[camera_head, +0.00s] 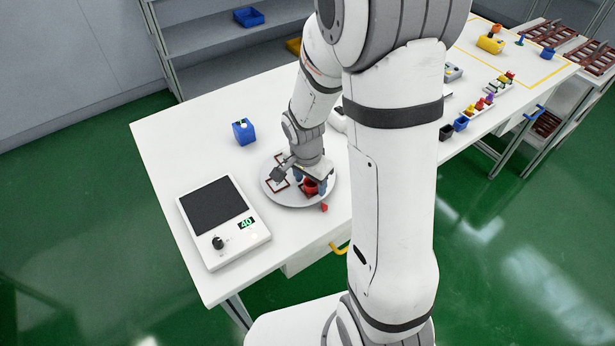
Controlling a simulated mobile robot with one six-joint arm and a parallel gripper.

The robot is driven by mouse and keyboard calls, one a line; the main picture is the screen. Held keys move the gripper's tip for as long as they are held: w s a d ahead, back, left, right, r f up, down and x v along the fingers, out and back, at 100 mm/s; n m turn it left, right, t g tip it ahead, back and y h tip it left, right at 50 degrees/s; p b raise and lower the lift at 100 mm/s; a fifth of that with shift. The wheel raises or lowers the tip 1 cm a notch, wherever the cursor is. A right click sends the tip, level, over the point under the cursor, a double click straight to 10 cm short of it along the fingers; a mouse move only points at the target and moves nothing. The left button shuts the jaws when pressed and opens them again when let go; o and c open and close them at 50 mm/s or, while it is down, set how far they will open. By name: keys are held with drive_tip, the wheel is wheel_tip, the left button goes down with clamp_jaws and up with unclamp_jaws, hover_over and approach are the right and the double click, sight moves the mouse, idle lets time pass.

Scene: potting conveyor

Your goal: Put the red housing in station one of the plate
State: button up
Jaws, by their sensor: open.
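The round grey plate (296,205) lies on the white table with dark red square outlines marking stations on it. The red housing (311,187) is on the plate at its right side, directly below my gripper (311,182). My gripper points down with its fingers around or beside the housing; the jaws are open. The arm hides part of the plate, and I cannot read which station is number one. A small red piece (324,207) sits by the plate's front right rim.
A device with a dark screen and knob (222,220) stands at the front left. A blue container (243,131) stands behind the plate. Small coloured parts (482,103) and a yellow block (490,44) are at the right. The table's left rear is clear.

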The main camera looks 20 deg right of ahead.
wheel_tip(320, 180, up, 11)
drive_tip(key=a, duration=0.1)
drive_tip(key=s+r+n+t, duration=0.1)
drive_tip(key=s+r+n, duration=0.3)
drive_tip(key=s, duration=0.3)
drive_tip(key=s+r+n+t+y, duration=0.1)
drive_tip(key=s+r+n, duration=0.3)
drive_tip(key=s+n, duration=0.2)
drive_tip(key=shift+s+d+n, duration=0.35)
drive_tip(key=shift+s+n, duration=0.05)
drive_tip(key=shift+s, duration=0.05)
drive_tip(key=shift+w, duration=0.1)
idle(0.5)
drive_tip(key=shift+c, duration=0.3)
